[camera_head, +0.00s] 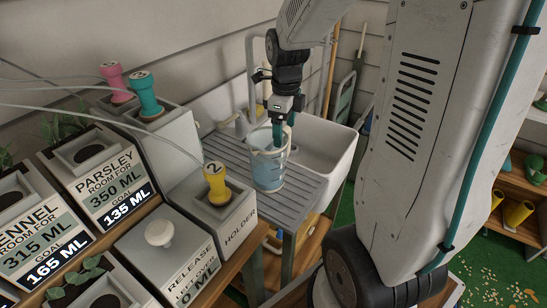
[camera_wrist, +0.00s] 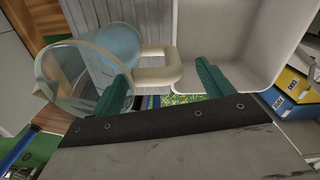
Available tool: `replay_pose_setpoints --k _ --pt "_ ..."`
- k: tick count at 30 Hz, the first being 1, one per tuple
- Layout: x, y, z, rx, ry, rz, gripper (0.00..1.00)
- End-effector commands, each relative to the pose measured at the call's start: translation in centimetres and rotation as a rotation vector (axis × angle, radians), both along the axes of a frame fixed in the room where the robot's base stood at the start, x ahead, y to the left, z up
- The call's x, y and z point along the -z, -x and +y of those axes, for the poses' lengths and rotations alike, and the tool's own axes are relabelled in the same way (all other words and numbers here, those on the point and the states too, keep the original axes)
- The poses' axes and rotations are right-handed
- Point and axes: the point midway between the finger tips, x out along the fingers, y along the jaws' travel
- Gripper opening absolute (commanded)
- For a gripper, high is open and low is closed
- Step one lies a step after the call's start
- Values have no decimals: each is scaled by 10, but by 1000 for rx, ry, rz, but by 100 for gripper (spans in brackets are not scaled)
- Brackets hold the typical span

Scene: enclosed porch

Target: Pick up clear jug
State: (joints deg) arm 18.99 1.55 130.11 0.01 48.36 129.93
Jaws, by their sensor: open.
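The clear jug (camera_head: 269,165) stands upright on the grey ribbed drainboard (camera_head: 221,157) beside the sink and holds some bluish liquid. In the wrist view the jug (camera_wrist: 62,82) is at the upper left, its round rim facing the camera, with its cream handle (camera_wrist: 160,74) pointing right. My gripper (camera_head: 283,125) is pointing down at the jug's rim in the head view. In the wrist view its two teal fingers (camera_wrist: 165,88) are spread, with the handle showing between and beyond them. I cannot tell whether either finger touches the jug.
A white sink basin (camera_head: 322,150) is right of the drainboard, with a tap (camera_head: 252,75) behind. Planter boxes labelled parsley (camera_head: 103,182) and fennel, and a holder with a yellow-topped plug (camera_head: 216,183), stand at left. A wooden shelf (camera_head: 515,200) is at right.

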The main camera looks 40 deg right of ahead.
Motion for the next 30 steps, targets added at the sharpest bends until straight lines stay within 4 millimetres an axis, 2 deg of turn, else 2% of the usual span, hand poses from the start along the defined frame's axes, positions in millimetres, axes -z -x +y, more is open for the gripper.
replay_pose_setpoints --k 4,11,12,18,29,30 --pt "16 0 0 -1 0 1 80" --pt "19 0 1 -2 0 0 80" --pt "19 0 1 -2 0 0 77" --pt "19 0 1 -2 0 0 22" --pt "18 1 0 -3 0 1 22" --pt "17 1 0 -3 1 1 16"
